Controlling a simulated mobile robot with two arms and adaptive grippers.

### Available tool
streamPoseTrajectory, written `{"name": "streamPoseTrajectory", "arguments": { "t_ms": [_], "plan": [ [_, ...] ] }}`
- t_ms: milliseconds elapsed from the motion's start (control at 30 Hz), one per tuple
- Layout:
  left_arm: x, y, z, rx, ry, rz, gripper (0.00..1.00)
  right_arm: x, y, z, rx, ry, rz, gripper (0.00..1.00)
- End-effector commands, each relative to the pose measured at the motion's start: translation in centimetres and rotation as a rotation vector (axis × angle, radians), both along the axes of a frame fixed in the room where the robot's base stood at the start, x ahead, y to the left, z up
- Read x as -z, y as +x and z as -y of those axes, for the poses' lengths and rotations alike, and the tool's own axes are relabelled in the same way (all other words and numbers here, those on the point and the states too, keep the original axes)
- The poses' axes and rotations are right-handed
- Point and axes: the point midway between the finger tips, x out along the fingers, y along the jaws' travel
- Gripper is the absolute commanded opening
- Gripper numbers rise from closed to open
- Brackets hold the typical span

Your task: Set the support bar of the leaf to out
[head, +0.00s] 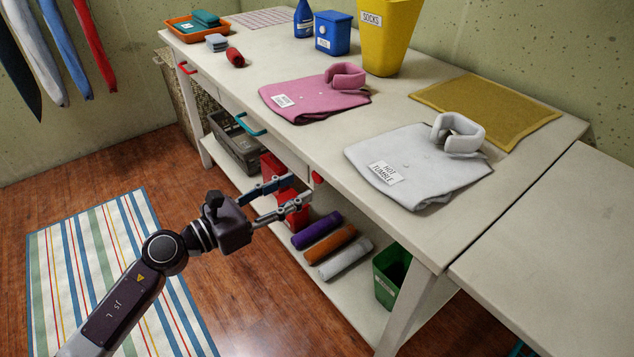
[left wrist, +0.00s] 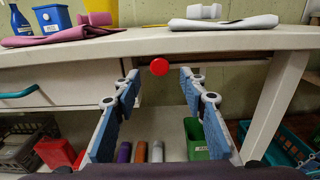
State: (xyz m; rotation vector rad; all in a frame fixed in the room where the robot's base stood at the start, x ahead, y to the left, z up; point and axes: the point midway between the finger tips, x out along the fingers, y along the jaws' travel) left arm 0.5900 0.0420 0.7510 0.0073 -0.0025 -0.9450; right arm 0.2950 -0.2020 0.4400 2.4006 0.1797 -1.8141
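A round red knob (head: 317,177) sits on the table's front, just under the top. It also shows in the left wrist view (left wrist: 159,67), ahead of and between my fingers. I take it for the support bar's knob; no bar length shows. The leaf (head: 560,235) at the right end looks about level with the tabletop, past a seam. My left gripper (head: 297,195) is open and empty, in front of the table and short of the knob. The left wrist view shows its two fingers (left wrist: 160,105) spread apart, touching nothing.
The white table (head: 225,72) has a drawer with a teal handle (head: 251,125) and a red handle (head: 187,68) farther left. The lower shelf holds a red bin (head: 278,170), rolls (head: 323,243) and a green bin (head: 388,285). Folded cloths lie on top. Floor in front is open.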

Motion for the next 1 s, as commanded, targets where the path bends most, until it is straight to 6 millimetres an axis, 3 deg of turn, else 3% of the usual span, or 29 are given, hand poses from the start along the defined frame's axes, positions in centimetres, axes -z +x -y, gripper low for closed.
{"name": "streamPoseTrajectory", "arguments": {
  "t_ms": [400,767,1000],
  "plan": [
    [-0.1,3.7,5.0,-0.002,-0.007,-0.004,0.39,1.4,0.1,-0.1,-0.001,0.0,-0.006,0.26],
    [0.0,4.2,5.6,-0.003,-0.005,-0.005,0.39,1.5,0.1,0.0,-0.001,-0.001,-0.007,0.26],
    [-0.1,4.2,5.6,-0.003,-0.005,-0.005,0.16,1.5,0.1,0.0,-0.001,0.0,-0.006,0.26]
  ]
}}
